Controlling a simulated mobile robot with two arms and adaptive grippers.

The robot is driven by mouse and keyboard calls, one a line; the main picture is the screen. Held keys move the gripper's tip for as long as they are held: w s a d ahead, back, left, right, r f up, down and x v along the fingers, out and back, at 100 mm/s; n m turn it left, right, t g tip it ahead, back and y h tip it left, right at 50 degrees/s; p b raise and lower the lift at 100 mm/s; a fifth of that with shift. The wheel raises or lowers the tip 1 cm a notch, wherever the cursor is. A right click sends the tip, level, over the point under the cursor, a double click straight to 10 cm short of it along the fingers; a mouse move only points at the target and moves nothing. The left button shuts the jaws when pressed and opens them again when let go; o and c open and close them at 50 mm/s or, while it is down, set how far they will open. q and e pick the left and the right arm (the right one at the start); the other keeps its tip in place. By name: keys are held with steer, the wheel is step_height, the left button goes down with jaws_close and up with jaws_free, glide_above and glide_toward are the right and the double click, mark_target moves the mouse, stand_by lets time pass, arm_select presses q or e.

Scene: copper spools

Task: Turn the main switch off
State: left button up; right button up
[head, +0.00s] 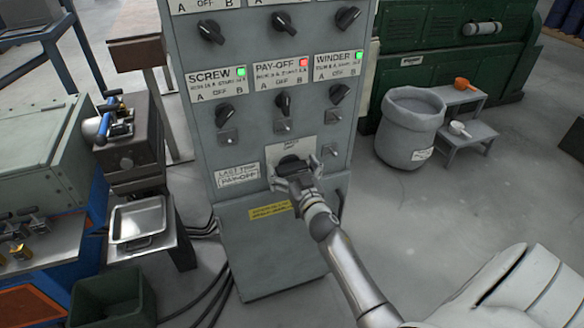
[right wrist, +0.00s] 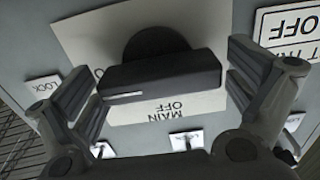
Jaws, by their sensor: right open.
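The main switch (head: 290,161) is a black rotary handle on a white plate, low on the grey control cabinet. In the right wrist view its handle (right wrist: 160,82) lies crosswise, with a short white line near its left end. The white plate (right wrist: 165,110) reads "MAIN OFF" upside down there. My right gripper (head: 292,180) is at the switch in the head view. In the right wrist view its open fingers (right wrist: 168,92) stand on either side of the handle's ends. I cannot tell whether they touch it. My left gripper is not in view.
The grey cabinet (head: 240,130) carries several other black knobs above, with lit SCREW, PAY-OFF and WINDER lamps. A metal tray (head: 138,221) and dark bin (head: 110,300) stand left. A grey bucket (head: 408,125) and step stool (head: 466,130) stand right. The right floor is mostly clear.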

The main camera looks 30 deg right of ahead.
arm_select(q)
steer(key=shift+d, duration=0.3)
arm_select(e)
steer(key=c, duration=0.9)
steer(key=shift+n, duration=0.3)
steer(key=shift+c, duration=0.2)
steer(key=n, duration=0.3)
steer(key=shift+a+n+b, duration=0.1)
steer(key=shift+n+b, duration=0.25)
steer(key=shift+n, duration=0.05)
steer(key=n, duration=0.4)
steer(key=shift+f+n+b, duration=0.1)
steer(key=shift+n+b, duration=0.2)
steer(key=shift+b, duration=0.05)
steer(key=n, duration=0.4)
steer(key=shift+a+f+b, duration=0.1)
steer(key=shift+a+b, duration=0.05)
steer(key=shift+b, duration=0.2)
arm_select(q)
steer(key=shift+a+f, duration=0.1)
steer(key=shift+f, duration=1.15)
arm_select(e)
steer(key=shift+f+n, duration=0.1)
steer(key=shift+n, duration=2.3)
steer(key=o, duration=0.9)
steer(key=shift+o, duration=0.2)
